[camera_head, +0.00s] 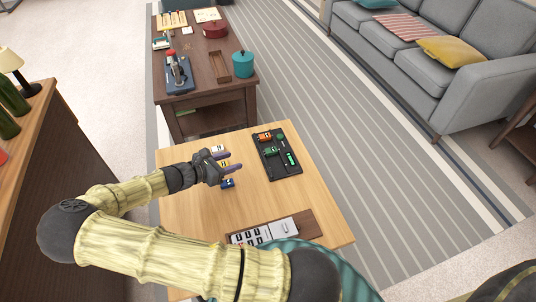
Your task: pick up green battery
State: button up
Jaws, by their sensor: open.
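A small bright green piece (291,158), which looks like the green battery, lies at the right side of a black tray (284,172) on the light wooden table. Darker green pieces (270,152) lie in the same tray, and they are too small to identify surely. Nothing shows between the fingers.
An orange piece (265,137) lies in the tray. Small white (217,149), yellow (223,164) and blue (228,184) items sit around my gripper. A wooden board (303,221) with a grey-white panel lies at the near edge. The light table (315,205) is clear right of the tray.

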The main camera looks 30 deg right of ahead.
jog(key=shift+r, duration=0.1)
jog(key=b, duration=0.3)
send_near(271, 150)
jog(key=x, duration=0.3)
jog(key=shift+w+d, duration=0.15)
jog(key=shift+w, duration=0.1)
jog(key=b+x, duration=0.1)
jog(key=x, duration=0.4)
jog(key=shift+s, duration=0.15)
dwell(0.4)
jog(key=c, duration=1)
